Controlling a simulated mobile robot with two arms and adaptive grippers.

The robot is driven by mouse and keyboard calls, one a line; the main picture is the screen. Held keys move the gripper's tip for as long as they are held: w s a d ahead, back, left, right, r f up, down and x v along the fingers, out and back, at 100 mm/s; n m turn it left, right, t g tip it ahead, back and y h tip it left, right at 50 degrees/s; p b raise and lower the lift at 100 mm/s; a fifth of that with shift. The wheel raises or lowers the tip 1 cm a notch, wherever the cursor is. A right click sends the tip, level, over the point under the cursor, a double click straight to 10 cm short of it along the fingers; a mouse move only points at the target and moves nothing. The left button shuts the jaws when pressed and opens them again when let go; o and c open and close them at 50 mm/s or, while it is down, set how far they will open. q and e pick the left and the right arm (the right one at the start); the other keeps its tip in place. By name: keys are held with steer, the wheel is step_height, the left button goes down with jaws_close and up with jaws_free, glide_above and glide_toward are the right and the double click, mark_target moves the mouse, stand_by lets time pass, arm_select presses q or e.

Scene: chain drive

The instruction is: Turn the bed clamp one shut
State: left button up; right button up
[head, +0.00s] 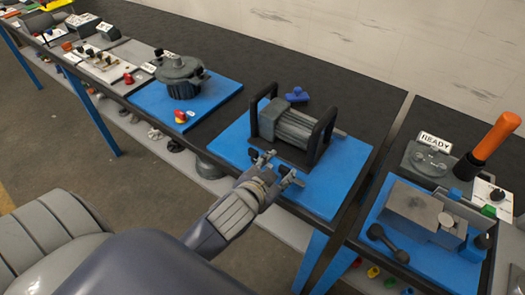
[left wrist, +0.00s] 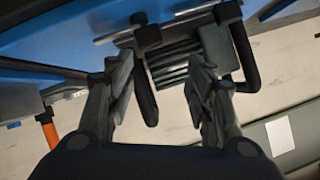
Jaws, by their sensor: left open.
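My left gripper (head: 276,168) is open at the near edge of a blue board, in front of a ribbed grey motor-like block (head: 287,124). The block sits between two black upright frames (head: 324,133). In the left wrist view the two fingers of the left gripper (left wrist: 160,72) are spread apart with nothing held. The ribbed block (left wrist: 175,62) and a black bar (left wrist: 146,85) of a frame show beyond and between them. I cannot tell for sure which part is bed clamp one; the fingers partly hide the board's near edge. My right gripper is not in view.
A blue piece (head: 297,94) lies behind the block. A round grey housing (head: 180,70) and a red button (head: 181,116) stand on the board to the left. At right are a grey block fixture (head: 425,208) and an orange-handled lever (head: 493,140). The blue board (head: 325,200) is bare near its front.

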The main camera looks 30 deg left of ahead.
arm_select(q)
steer(key=w+d+r+m+t+h, duration=0.3)
steer(key=w+r+m+t, duration=0.1)
steer(key=r, duration=0.4)
steer(key=w+d+r+m+t+h, duration=0.25)
steer(key=w+d+r, duration=0.2)
steer(key=r, duration=0.45)
steer(key=s+d+r+m+g+h, duration=0.1)
steer(key=d+r+m+g+h, duration=0.1)
steer(key=d+r+m+h, duration=0.7)
steer(key=s+d+f+m+g+h, duration=0.45)
steer(key=m+g, duration=0.55)
steer(key=m, duration=0.4)
steer(key=m+g+y, duration=0.3)
steer(key=g+y, duration=0.4)
steer(key=y, duration=1.1)
glide_above(253, 150)
step_height(253, 150, down, 14)
step_height(253, 150, down, 10)
steer(key=p, duration=0.2)
steer(key=shift+r+p, duration=0.15)
steer(key=shift+p, duration=0.2)
steer(key=shift+f+m, duration=0.25)
steer(key=shift+f, duration=0.4)
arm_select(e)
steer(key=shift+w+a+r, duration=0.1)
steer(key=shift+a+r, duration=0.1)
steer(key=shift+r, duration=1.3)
